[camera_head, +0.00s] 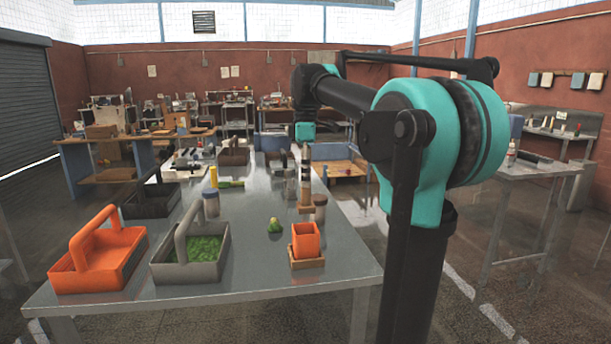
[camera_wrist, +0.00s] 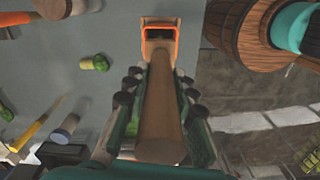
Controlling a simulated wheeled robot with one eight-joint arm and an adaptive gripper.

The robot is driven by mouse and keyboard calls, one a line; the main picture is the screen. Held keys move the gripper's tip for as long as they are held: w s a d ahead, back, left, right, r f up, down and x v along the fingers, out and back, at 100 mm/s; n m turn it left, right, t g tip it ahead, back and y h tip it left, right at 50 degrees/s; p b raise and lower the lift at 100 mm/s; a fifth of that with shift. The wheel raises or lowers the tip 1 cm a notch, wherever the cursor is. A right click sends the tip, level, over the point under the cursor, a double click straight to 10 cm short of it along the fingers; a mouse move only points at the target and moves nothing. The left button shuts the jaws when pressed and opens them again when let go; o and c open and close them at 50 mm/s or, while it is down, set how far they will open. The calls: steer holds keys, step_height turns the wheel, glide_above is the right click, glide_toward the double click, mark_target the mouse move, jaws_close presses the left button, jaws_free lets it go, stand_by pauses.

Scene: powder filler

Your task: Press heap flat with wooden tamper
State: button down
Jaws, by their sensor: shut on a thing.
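My gripper (camera_head: 305,176) is above the metal table (camera_head: 335,275). It is shut on the wooden tamper (camera_head: 305,208), a round brown bar. In the wrist view the tamper (camera_wrist: 160,115) lies between the fingers, its far end pointing toward the orange cup (camera_wrist: 176,30). In the head view the orange cup (camera_head: 306,238) stands in a small wooden tray (camera_head: 307,264), nearer the camera than the tamper. A small green lump (camera_head: 274,226) sits on the table left of the cup.
A grey carrier (camera_head: 165,271) holds green pieces, beside an empty-looking orange carrier (camera_head: 85,280). A dark-lidded jar (camera_head: 211,207) stands behind the grey one. A brown jar (camera_head: 320,208) stands close right of the tamper. The front right of the table is bare.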

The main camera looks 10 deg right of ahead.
mark_target(306, 194)
steer(key=shift+f, duration=0.15)
steer(key=shift+f, duration=2.75)
steer(key=shift+f, duration=0.2)
steer(key=shift+f, duration=4.75)
steer(key=shift+r, duration=4.95)
steer(key=shift+f, duration=4.95)
